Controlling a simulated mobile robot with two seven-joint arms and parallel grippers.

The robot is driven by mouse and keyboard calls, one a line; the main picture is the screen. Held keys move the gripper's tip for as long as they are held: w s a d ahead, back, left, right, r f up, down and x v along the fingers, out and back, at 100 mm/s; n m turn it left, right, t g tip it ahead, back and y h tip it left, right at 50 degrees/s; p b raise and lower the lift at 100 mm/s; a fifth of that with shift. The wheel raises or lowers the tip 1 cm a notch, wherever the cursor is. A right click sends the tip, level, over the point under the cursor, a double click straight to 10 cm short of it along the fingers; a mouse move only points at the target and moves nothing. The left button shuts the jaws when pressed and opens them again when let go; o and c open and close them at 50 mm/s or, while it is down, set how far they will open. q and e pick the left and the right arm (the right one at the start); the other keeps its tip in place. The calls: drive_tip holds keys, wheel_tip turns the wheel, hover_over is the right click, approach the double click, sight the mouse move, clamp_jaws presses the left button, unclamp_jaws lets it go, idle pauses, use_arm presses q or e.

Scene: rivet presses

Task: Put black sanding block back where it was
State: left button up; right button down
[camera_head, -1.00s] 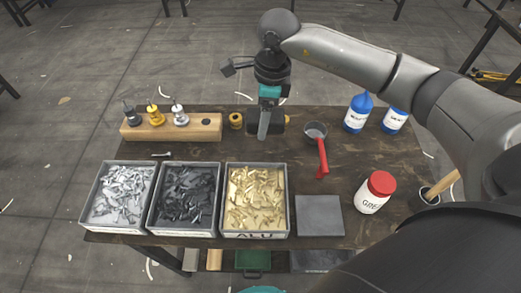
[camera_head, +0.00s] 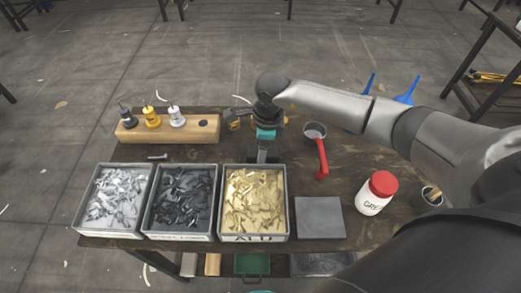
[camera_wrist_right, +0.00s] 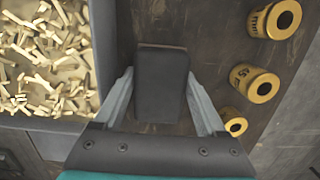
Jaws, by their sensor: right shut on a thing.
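The black sanding block (camera_wrist_right: 162,85) is between the two fingers of my right gripper (camera_wrist_right: 160,100) in the right wrist view. The fingers are shut on its sides. In the head view my right gripper (camera_head: 264,155) points down just behind the bin of gold rivets (camera_head: 286,215), and the arm and gripper largely hide the block there. I cannot tell whether the block touches the table (camera_head: 375,155). My left gripper's fingers do not show.
Bins of silver (camera_head: 80,205) and black rivets (camera_head: 150,205) stand left of the gold bin. A grey square plate (camera_head: 320,217) lies to its right. A wooden holder (camera_head: 190,130), a cup with red handle (camera_head: 322,160) and a red-lidded jar (camera_head: 376,193) stand nearby. Gold cylinders (camera_wrist_right: 262,87) lie right of the gripper.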

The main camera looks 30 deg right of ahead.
drive_tip(key=shift+f, duration=0.2)
drive_tip(key=shift+c, duration=1.1)
unclamp_jaws()
drive_tip(key=shift+r, duration=0.15)
drive_tip(key=shift+r, duration=0.25)
wheel_tip(320, 180, up, 12)
drive_tip(key=d+p, duration=0.1)
drive_tip(key=shift+s+f+p, duration=0.15)
drive_tip(key=shift+s+p, duration=0.15)
drive_tip(key=shift+d, duration=0.1)
